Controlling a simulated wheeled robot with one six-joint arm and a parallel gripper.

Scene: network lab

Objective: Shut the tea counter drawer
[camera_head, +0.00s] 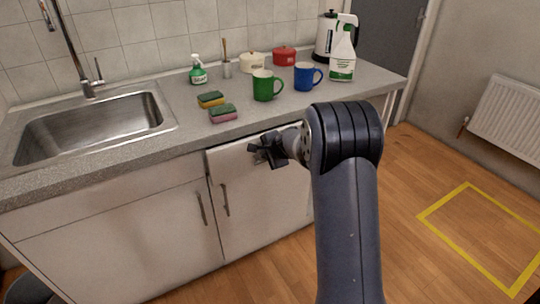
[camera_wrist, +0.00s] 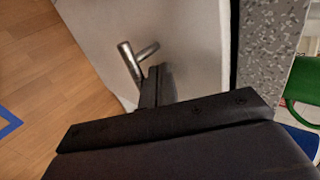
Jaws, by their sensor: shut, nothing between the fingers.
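The tea counter drawer (camera_head: 228,160) has a plain off-white front just under the grey speckled worktop, right of the sink. A thin dark line runs along its top edge; I cannot tell how far it stands out. My gripper (camera_head: 256,151) is in front of it and hides part of the front. In the wrist view the shut fingers (camera_wrist: 157,84) are empty and end beside a metal bar handle (camera_wrist: 131,63) on a pale front (camera_wrist: 195,50). Whether they touch the handle or front is unclear. The handle is hidden in the head view.
The worktop (camera_head: 170,160) holds a green mug (camera_head: 265,86), a blue mug (camera_head: 306,77), sponges (camera_head: 222,114), spray bottles and a kettle (camera_head: 325,38). Cupboard doors with upright handles (camera_head: 225,200) are below. The wooden floor (camera_head: 410,180) at right is clear.

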